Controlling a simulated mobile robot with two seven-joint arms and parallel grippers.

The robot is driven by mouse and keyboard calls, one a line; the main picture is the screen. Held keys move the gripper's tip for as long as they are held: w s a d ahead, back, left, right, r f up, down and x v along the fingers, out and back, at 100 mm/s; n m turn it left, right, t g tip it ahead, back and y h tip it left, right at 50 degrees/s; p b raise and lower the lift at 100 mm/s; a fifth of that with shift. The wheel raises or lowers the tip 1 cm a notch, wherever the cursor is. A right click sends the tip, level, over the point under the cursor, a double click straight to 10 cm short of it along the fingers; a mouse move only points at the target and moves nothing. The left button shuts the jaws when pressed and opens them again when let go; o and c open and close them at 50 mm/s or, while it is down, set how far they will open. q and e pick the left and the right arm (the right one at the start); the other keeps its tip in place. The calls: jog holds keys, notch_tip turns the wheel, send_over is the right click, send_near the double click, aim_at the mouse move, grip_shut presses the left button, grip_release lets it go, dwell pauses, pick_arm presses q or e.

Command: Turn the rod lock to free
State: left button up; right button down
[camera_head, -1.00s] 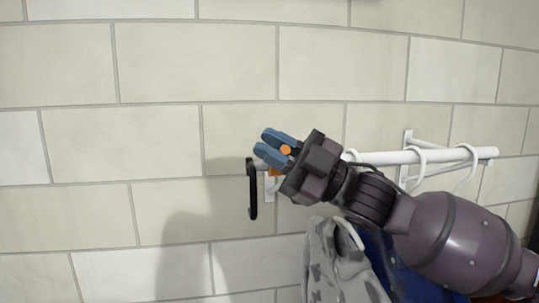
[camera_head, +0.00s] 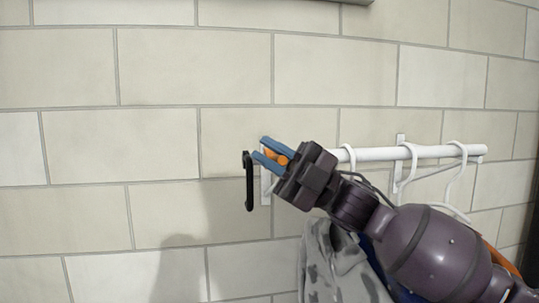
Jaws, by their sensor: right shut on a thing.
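A white rod (camera_head: 435,152) runs along the tiled wall on white brackets. Its left end is hidden behind my right gripper (camera_head: 264,150). The gripper's blue fingers point up and left and are shut on a small orange piece (camera_head: 273,156), which seems to be the rod lock; its turned position cannot be told. A black elongated loop (camera_head: 249,181) hangs just left of the fingertips at the rod's left end. My left gripper is not in view.
White hangers (camera_head: 408,165) hang on the rod right of my gripper. A grey patterned garment (camera_head: 340,268) and a dark blue one hang below, partly behind my right arm. The wall to the left is bare.

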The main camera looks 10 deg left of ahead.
jog(key=c, duration=1.1)
grip_release()
jog(key=shift+f, duration=0.1)
